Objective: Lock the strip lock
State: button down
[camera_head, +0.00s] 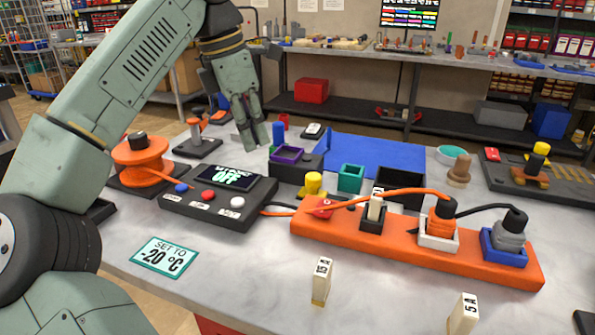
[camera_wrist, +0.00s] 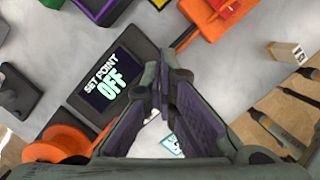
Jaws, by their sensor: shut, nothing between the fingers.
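An orange power strip (camera_head: 410,242) lies across the front right of the table; part of it shows at the top of the wrist view (camera_wrist: 207,28). A red piece with a white mark (camera_head: 322,208) sits on its left end and may be the strip lock; I cannot read its state. A fuse slot (camera_head: 374,215), an orange plug (camera_head: 442,222) and a grey plug in a blue socket (camera_head: 510,235) follow to the right. My gripper (camera_head: 252,140) points down behind the display box, apart from the strip. Its fingers (camera_wrist: 165,82) are shut and empty.
The display box (camera_head: 228,180) reads "SET POINT OFF". An orange spool (camera_head: 140,155) stands left. A yellow knob (camera_head: 313,183), green cup (camera_head: 350,178) and black bin (camera_head: 400,185) stand behind the strip. Loose fuses (camera_head: 321,281) stand in front. Cables arch over the strip.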

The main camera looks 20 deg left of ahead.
aim_at(311, 194)
jog(key=shift+f, duration=0.1)
jog(key=p+x, duration=0.1)
jog(key=x, duration=0.9)
jog(key=shift+d, duration=0.2)
jog(key=shift+w+d+p, duration=0.45)
jog(key=shift+w+d, duration=0.45)
jog(key=shift+d, duration=0.05)
jog(key=shift+w+d, duration=0.4)
jog(key=d+b, duration=0.1)
jog(key=d, duration=0.3)
jog(key=shift+s+d, duration=0.1)
jog(key=shift+d, duration=0.25)
jog(key=shift+a, duration=0.1)
